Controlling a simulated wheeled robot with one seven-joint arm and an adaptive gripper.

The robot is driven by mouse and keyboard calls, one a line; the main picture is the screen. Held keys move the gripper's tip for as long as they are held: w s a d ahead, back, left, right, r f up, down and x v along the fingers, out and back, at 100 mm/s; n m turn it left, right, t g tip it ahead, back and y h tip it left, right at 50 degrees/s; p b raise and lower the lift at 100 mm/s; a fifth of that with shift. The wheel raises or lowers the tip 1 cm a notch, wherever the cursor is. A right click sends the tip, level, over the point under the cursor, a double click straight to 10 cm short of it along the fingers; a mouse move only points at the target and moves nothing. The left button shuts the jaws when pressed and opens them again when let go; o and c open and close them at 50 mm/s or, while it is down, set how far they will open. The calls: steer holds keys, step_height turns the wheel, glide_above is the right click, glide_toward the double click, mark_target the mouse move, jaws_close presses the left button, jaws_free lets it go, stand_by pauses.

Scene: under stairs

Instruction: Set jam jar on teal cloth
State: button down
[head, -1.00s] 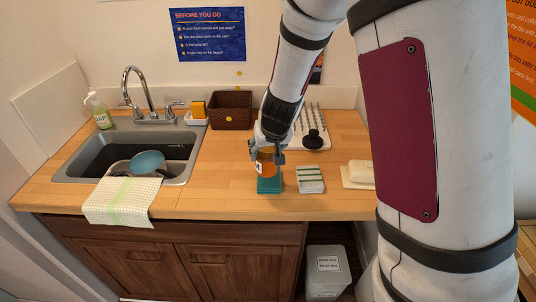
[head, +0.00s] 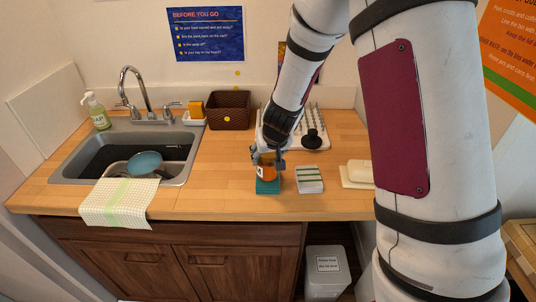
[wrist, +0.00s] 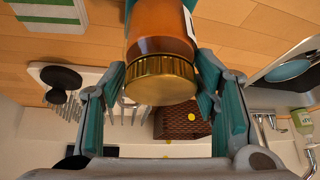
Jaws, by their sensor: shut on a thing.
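The jam jar, with orange-brown contents, a white label and a gold lid, shows in the head view (head: 266,172) and large in the wrist view (wrist: 162,55). My gripper (head: 268,160) is shut on the jar from above, with its teal-padded fingers on both sides near the lid in the wrist view (wrist: 160,85). The folded teal cloth (head: 267,187) lies on the wooden counter directly under the jar. The jar is upright over the cloth; whether its base touches the cloth is hard to tell.
A white cloth with green stripes (head: 310,180) lies just right of the teal cloth. A drying rack (head: 293,133) with a black knob-like item and a brown basket (head: 229,110) stand behind. The sink (head: 110,160) is at left, and a soap dish (head: 357,173) at right.

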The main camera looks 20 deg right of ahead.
steer(key=shift+f, duration=0.1)
steer(key=c, duration=0.6)
jaws_free()
steer(key=shift+s+r, duration=0.1)
steer(key=shift+r, duration=0.2)
steer(key=s+a+r+y+p, duration=0.1)
steer(key=s+a+r+p, duration=0.1)
steer(key=s+r, duration=0.9)
steer(key=s+a+r+y+p, duration=0.1)
steer(key=s+r+y+p, duration=0.1)
steer(key=s+r, duration=0.85)
steer(key=s+d+r+h, duration=0.1)
steer(key=s+r, duration=0.1)
steer(key=s, duration=0.2)
steer(key=s+r, duration=0.2)
steer(key=s, duration=0.2)
steer(key=s+d+r+n+h, duration=0.1)
steer(key=s+r, duration=0.1)
steer(key=s, duration=0.3)
steer(key=shift+d+h, duration=0.3)
